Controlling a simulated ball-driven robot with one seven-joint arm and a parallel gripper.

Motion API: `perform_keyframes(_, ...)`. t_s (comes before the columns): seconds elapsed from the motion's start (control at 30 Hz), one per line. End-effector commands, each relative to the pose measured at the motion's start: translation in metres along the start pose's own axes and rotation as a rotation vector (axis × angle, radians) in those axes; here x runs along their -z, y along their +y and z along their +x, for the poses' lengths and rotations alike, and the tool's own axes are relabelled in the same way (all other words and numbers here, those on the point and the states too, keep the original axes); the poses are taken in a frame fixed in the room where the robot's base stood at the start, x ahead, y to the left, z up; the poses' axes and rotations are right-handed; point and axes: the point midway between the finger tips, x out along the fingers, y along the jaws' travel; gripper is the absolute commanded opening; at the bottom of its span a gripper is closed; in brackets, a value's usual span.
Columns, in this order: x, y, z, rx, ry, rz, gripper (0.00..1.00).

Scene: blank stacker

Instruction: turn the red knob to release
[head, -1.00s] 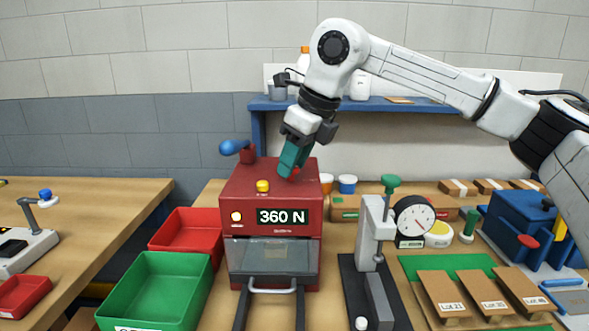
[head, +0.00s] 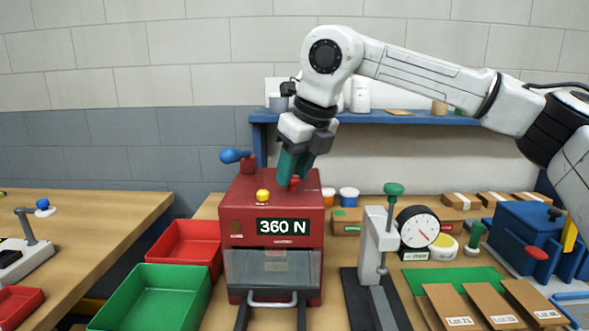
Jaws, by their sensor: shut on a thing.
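The red machine (head: 240,210) stands at the centre of the bench, its display (head: 283,227) reading 360 N. The red knob (head: 295,183) is on the machine's top, mostly hidden by my fingers. My gripper (head: 292,178) comes down from above, tilted, with its teal fingers shut on the knob. A yellow button (head: 263,195) sits on the front edge of the top, left of my fingers. A lever with a blue handle (head: 234,155) stands at the back left of the top.
A red bin (head: 186,245) and a green bin (head: 150,297) stand left of the machine. A blue shelf (head: 390,116) runs behind my wrist.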

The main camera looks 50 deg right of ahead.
Motion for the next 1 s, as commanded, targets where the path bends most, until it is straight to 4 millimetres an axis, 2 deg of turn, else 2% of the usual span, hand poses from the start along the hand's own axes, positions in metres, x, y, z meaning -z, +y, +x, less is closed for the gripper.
perform_keyframes(0.03,0.000,0.000,0.000,0.000,0.000,0.002,0.05)
perform_keyframes(0.07,0.000,0.000,0.000,0.000,0.000,0.002,0.38)
perform_keyframes(0.3,0.000,0.000,0.000,0.000,0.000,0.001,0.60)
perform_keyframes(0.53,0.000,0.000,0.000,0.000,0.000,0.000,0.61)
perform_keyframes(0.67,0.000,-0.001,-0.007,0.001,-0.001,0.001,0.61)
perform_keyframes(0.77,-0.001,-0.001,-0.022,0.001,-0.001,0.001,0.61)
perform_keyframes(1.0,-0.001,-0.001,-0.068,0.002,-0.002,0.002,0.61)
